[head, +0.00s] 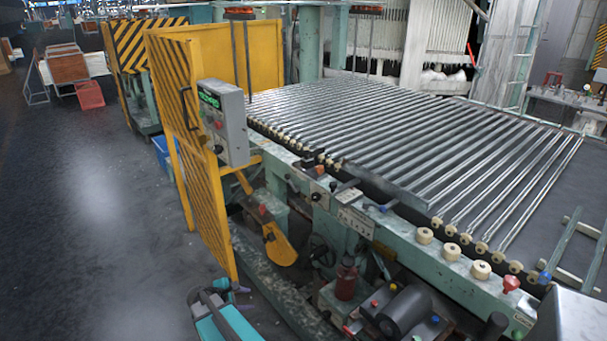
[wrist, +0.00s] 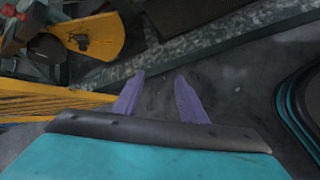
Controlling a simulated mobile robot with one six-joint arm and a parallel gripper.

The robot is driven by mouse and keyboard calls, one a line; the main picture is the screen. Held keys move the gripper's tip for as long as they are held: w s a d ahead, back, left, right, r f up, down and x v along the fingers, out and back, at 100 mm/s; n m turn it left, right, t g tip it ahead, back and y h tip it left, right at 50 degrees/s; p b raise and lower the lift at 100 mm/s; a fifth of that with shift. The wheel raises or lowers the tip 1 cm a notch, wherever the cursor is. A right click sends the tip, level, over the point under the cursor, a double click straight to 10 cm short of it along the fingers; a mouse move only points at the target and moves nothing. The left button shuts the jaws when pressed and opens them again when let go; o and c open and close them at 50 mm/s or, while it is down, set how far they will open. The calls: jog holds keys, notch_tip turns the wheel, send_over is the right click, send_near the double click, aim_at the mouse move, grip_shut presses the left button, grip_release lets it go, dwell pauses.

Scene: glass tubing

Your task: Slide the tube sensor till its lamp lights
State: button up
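The glass tubes (head: 400,125) lie side by side on a roller bed. I cannot tell for sure which small part is the tube sensor. A small dark block (head: 308,162) sits on the near edge of the bed, and a blue-knobbed lever (head: 382,206) is farther right along it. I make out no lit lamp on either. My gripper (head: 230,286) is low at the bottom of the head view, over the floor in front of the machine. In the wrist view its two purple fingers (wrist: 160,98) stand apart with nothing between them.
A grey control box (head: 222,122) with a green display hangs by the yellow striped guard (head: 205,170). Below the bed are a yellow cover (head: 281,245), a red bottle-like part (head: 346,279) and a dark motor (head: 405,312). The floor at left (head: 90,220) is clear.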

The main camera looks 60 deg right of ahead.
jog(key=w+d+r+n+t+h, duration=0.1)
jog(key=w+d+r+n+h, duration=0.1)
jog(key=d+r, duration=0.65)
jog(key=w+d+r+n+h, duration=0.2)
jog(key=w+d+r, duration=0.1)
jog(key=d+r, duration=0.55)
jog(key=n+h+p, duration=0.2)
jog(key=n+h, duration=0.4)
send_near(306, 151)
jog(key=a, duration=0.4)
jog(key=shift+s+d+t, duration=0.15)
jog(key=shift+s+t, duration=0.15)
jog(key=shift+t, duration=0.1)
jog(key=shift+d, duration=0.15)
jog(key=shift+w+d+p, duration=0.15)
jog(key=shift+d+p, duration=0.45)
jog(key=shift+d, duration=1.65)
jog(key=shift+w+d+p, duration=0.15)
jog(key=shift+d+p, duration=0.45)
jog(key=shift+d, duration=1.6)
jog(key=shift+w+d+p, duration=0.15)
jog(key=shift+d+p, duration=0.45)
jog(key=shift+d, duration=1.65)
grip_shut()
